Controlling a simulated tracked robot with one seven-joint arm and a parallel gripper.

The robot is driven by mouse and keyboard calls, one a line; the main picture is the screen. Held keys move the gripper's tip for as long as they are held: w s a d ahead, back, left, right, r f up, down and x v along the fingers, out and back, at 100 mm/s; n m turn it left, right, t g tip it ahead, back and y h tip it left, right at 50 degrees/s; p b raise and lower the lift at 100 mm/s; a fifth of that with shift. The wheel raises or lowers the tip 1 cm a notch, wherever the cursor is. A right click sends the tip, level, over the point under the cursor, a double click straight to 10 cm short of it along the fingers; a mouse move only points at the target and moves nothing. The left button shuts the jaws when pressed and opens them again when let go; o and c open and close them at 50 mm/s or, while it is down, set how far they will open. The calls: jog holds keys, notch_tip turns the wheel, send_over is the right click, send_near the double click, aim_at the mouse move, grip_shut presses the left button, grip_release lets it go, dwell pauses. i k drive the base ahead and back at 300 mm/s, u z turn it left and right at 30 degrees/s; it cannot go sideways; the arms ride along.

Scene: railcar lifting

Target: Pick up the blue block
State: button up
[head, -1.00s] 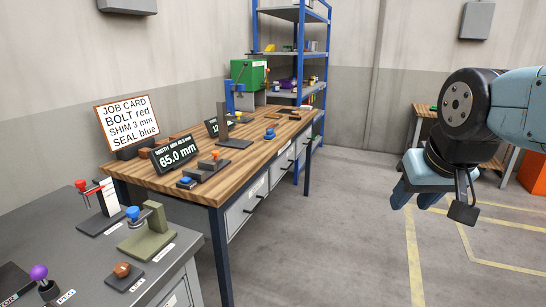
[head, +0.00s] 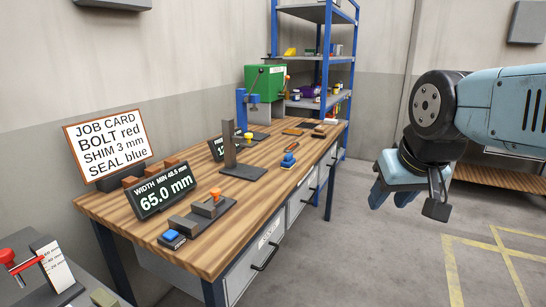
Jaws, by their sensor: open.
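A second blue piece with a rounded top (head: 288,160) stands farther back on the bench. I cannot tell which of them is the blue block. My gripper (head: 392,197) hangs in the air at the right, pointing down over the floor, well clear of the bench. It is open, with nothing seen between its fingers.
The gauge display (head: 163,192) reads 65.0 mm. The job card (head: 105,145), a dark upright post (head: 229,145) and a green press (head: 265,82) stand on the bench. Blue shelving (head: 325,75) is behind. A grey table (head: 60,290) is at lower left.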

aim_at(288, 162)
jog(key=u, duration=0.1)
jog(key=i, duration=1.5)
jog(key=u, duration=0.1)
